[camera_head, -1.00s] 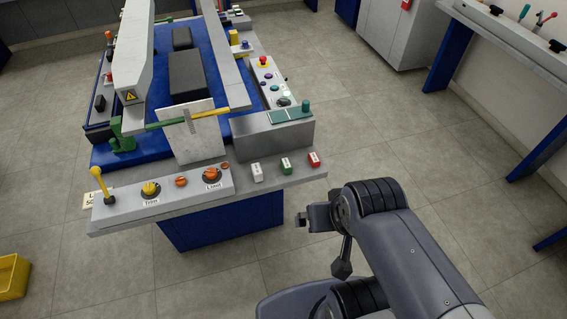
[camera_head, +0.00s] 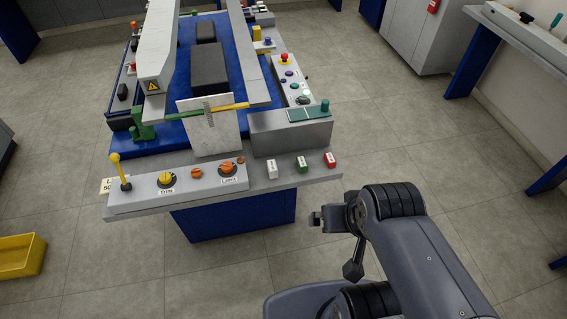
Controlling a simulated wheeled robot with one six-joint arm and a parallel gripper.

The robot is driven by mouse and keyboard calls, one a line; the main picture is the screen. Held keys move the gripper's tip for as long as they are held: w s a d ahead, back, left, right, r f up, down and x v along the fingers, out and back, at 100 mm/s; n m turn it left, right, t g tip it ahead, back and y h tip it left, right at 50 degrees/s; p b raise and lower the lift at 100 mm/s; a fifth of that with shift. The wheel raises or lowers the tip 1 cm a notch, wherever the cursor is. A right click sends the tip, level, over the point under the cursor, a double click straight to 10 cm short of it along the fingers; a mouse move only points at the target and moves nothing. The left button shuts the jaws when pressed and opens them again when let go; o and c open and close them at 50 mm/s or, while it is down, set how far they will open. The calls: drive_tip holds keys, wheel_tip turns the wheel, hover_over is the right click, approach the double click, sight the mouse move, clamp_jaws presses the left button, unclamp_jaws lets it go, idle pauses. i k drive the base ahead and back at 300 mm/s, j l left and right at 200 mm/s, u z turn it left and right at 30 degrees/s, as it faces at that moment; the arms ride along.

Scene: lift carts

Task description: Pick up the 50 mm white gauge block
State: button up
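The white gauge block (camera_head: 271,169) stands on the grey front ledge of the lift cart (camera_head: 205,209). It is the leftmost of three small blocks in a row; the green block (camera_head: 302,164) and the red block (camera_head: 330,160) stand to its right, apart from it. The label on the white block is too small to read. My gripper (camera_head: 316,219) is in front of the ledge and to the lower right of the white block, clear of it. It is seen small and from the side, so its finger opening does not show.
A grey metal box (camera_head: 291,134) stands just behind the blocks. An orange knob (camera_head: 228,169) and the control panel (camera_head: 198,184) lie to the left. A yellow lever (camera_head: 119,170) rises at the far left. A yellow bin (camera_head: 18,256) sits on the floor.

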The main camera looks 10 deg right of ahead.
sight(273, 171)
drive_tip(key=i+j, duration=0.15)
drive_tip(key=j, duration=0.2)
drive_tip(key=i+j+u, duration=0.1)
drive_tip(key=j, duration=0.25)
drive_tip(key=i+j, duration=0.2)
drive_tip(key=j, duration=0.15)
drive_tip(key=u, duration=0.05)
